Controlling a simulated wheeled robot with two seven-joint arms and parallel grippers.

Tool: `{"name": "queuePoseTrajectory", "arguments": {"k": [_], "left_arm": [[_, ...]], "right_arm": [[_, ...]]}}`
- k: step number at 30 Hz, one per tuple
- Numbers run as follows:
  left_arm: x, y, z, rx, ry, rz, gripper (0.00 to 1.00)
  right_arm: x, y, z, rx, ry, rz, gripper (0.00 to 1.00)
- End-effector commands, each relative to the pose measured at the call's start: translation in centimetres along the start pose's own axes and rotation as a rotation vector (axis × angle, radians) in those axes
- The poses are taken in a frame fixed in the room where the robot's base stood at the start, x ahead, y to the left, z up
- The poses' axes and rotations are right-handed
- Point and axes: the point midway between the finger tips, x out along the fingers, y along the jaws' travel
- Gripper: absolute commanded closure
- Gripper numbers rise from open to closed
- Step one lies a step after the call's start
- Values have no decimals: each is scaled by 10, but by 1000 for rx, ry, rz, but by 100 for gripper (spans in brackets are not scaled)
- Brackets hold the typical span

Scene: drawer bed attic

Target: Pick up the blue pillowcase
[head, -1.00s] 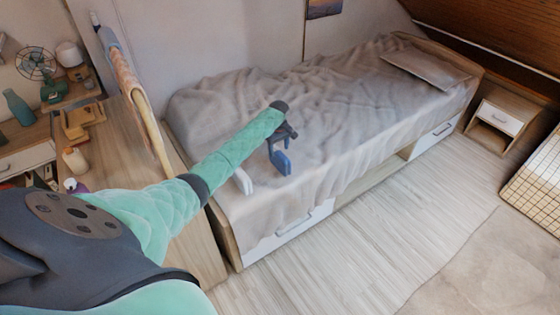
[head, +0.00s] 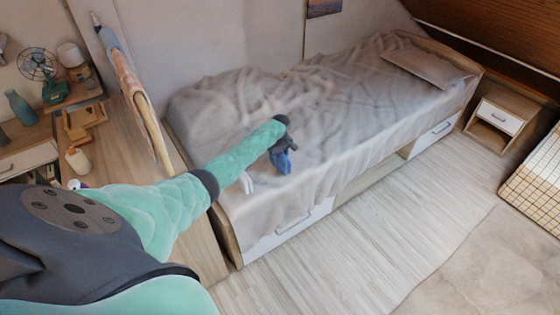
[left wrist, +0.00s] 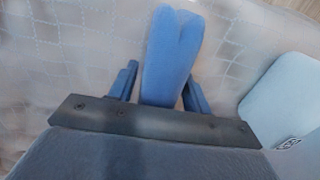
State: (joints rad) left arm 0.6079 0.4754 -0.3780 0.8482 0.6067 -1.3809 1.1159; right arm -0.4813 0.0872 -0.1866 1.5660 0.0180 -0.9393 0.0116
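The blue pillowcase (head: 283,162) is a small folded blue cloth on the near half of the bed. In the left wrist view the pillowcase (left wrist: 170,55) stands up between the two blue fingers of my left gripper (left wrist: 160,90), with a crease at its top. In the head view my left gripper (head: 281,148) points down at the bed, over the pillowcase, and the arm hides part of the area. My right gripper is not in view.
The bed (head: 240,100) has a rumpled grey-beige cover and a pillow (head: 428,70) at the far end. A pale blue rounded object (left wrist: 288,100) shows in the left wrist view. Floor in front is clear.

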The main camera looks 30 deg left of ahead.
Motion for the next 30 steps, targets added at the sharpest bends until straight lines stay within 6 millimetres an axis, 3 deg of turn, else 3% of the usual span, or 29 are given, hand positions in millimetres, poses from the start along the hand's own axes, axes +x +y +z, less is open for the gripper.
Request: {"name": "queuePoseTrajectory", "arguments": {"k": [1,5,6,14,19,23,30], "left_arm": [[0,0,0,0,0,0,62],[0,0,0,0,0,0,87],[0,0,0,0,0,0,89],[-2,0,0,0,0,0,89],[-14,0,0,2,1,1,89],[-38,0,0,1,2,3,89],[-63,-5,44,4,0,2,89]], "right_arm": [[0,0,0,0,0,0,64],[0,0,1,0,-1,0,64],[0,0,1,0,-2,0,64],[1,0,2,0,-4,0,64],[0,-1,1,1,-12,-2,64],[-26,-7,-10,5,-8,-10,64],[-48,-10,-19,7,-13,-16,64]]}}
